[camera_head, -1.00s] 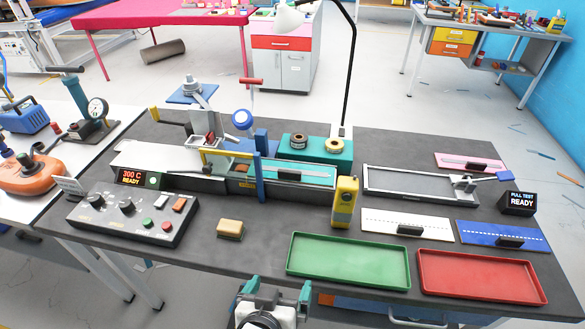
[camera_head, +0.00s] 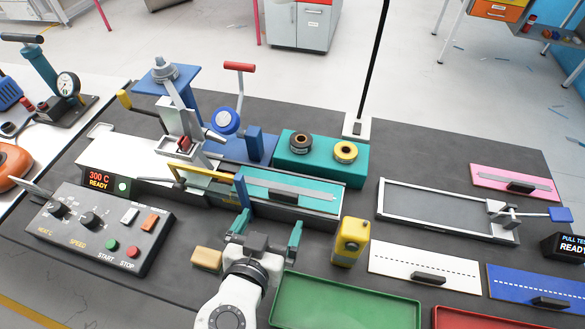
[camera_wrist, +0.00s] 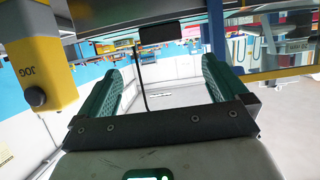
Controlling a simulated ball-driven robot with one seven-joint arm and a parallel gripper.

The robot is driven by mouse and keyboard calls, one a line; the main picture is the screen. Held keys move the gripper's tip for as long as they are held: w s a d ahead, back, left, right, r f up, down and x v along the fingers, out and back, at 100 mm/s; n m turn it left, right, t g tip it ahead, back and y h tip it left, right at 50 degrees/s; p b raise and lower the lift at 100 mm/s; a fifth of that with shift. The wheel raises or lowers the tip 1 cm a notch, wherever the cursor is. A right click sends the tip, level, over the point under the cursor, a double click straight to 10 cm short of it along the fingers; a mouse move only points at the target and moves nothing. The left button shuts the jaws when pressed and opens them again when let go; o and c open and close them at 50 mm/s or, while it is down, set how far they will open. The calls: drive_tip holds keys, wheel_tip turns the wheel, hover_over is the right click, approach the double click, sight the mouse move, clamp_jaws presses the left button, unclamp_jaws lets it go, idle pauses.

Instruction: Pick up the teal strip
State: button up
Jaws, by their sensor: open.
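The teal strip (camera_head: 308,189) lies flat on the long bed of the sealing machine in the head view, with a thin grey bar along it. A blue upright stands at its left end. My gripper (camera_head: 267,226) is open and empty in front of the bed, its two teal fingers apart and pointing toward the strip. No contact shows. In the wrist view my gripper's fingers (camera_wrist: 158,68) frame an empty gap. A dark block (camera_wrist: 162,33) shows beyond them; I cannot tell whether it is the strip's handle.
A yellow pendant (camera_head: 350,242) stands right of my gripper, and a tan block (camera_head: 207,258) lies left. The control box (camera_head: 105,232) is farther left. A green tray (camera_head: 345,303) lies at front right. White (camera_head: 424,268), blue (camera_head: 535,291) and pink (camera_head: 512,181) strips lie to the right.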

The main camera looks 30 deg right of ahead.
sight(282, 194)
drive_tip(key=shift+p+x, duration=1.4)
drive_tip(key=shift+x, duration=4.35)
drive_tip(key=shift+w+a+r, duration=0.1)
drive_tip(key=shift+w+a, duration=0.05)
drive_tip(key=c, duration=1)
